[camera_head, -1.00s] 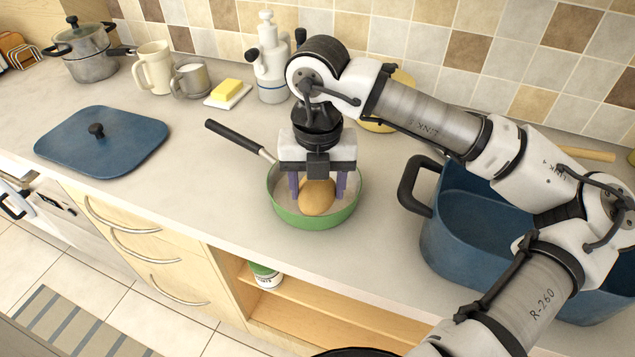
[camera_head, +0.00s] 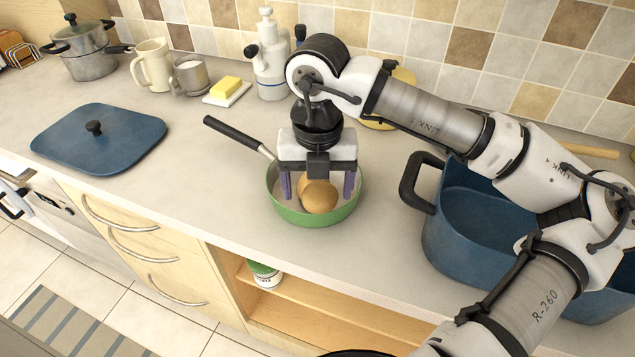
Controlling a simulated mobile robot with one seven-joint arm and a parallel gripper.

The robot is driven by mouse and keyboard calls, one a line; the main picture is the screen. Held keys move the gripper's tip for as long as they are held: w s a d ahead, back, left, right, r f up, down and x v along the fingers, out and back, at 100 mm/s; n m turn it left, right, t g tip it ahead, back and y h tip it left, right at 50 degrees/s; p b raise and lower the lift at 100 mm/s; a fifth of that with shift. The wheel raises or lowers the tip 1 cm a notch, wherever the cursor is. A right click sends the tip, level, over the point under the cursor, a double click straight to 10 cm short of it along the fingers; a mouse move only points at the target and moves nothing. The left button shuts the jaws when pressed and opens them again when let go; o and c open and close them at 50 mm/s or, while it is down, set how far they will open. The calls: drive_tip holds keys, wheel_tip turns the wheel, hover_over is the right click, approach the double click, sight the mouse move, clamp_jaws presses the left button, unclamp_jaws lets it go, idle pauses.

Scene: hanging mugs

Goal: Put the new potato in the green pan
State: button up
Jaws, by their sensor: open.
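The green pan (camera_head: 300,219) stands on the counter with its black handle pointing to the upper left. The new potato (camera_head: 319,198) is brownish yellow and lies inside the pan, toward its front. My gripper (camera_head: 319,188) is over the pan, pointing down. Its two purple fingers are spread wide, one on the left and one on the right of the potato, and their tips reach down into the pan. The top of the potato is partly hidden by the gripper.
A large blue pot (camera_head: 470,225) with a black handle stands right of the pan. A blue lid (camera_head: 98,140) lies to the left. A soap dispenser (camera_head: 268,62), butter dish (camera_head: 226,92) and mugs stand behind. The counter between lid and pan is clear.

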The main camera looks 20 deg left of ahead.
sight(318, 191)
drive_tip(key=shift+r+p, duration=0.45)
drive_tip(key=shift+p, duration=0.1)
wheel_tip(318, 191, up, 12)
drive_tip(key=b, duration=0.1)
drive_tip(key=shift+r, duration=0.2)
drive_tip(key=shift+f, duration=0.1)
